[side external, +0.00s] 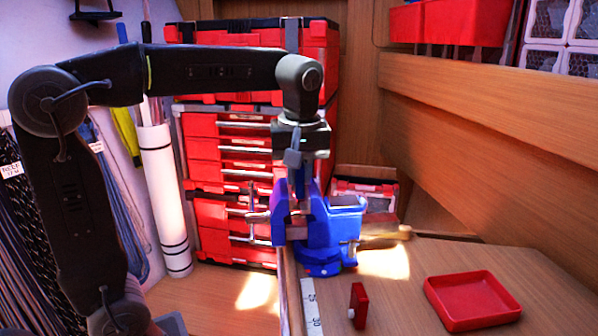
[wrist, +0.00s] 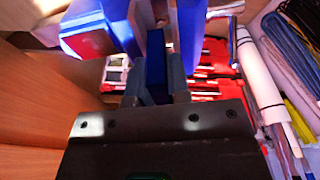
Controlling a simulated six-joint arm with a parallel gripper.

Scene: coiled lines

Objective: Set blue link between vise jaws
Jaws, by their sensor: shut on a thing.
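A blue vise (side external: 330,245) is mounted at the bench edge in the side view, its jaws facing up. It also shows large and close in the wrist view (wrist: 92,30). My gripper (side external: 298,188) points down right over the vise jaws. In the wrist view my gripper (wrist: 155,85) is shut on the blue link (wrist: 155,65), a dark blue piece between the two grey fingers. Vise parts lie on both sides of the link in that view. The link's lower end and any contact with the jaws are hidden.
A red tray (side external: 472,298) and a small red block (side external: 359,305) with a white knob lie on the bench, by a ruler strip (side external: 312,308). A red drawer cabinet (side external: 225,160) stands behind. A wooden wall (side external: 480,140) bounds the right.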

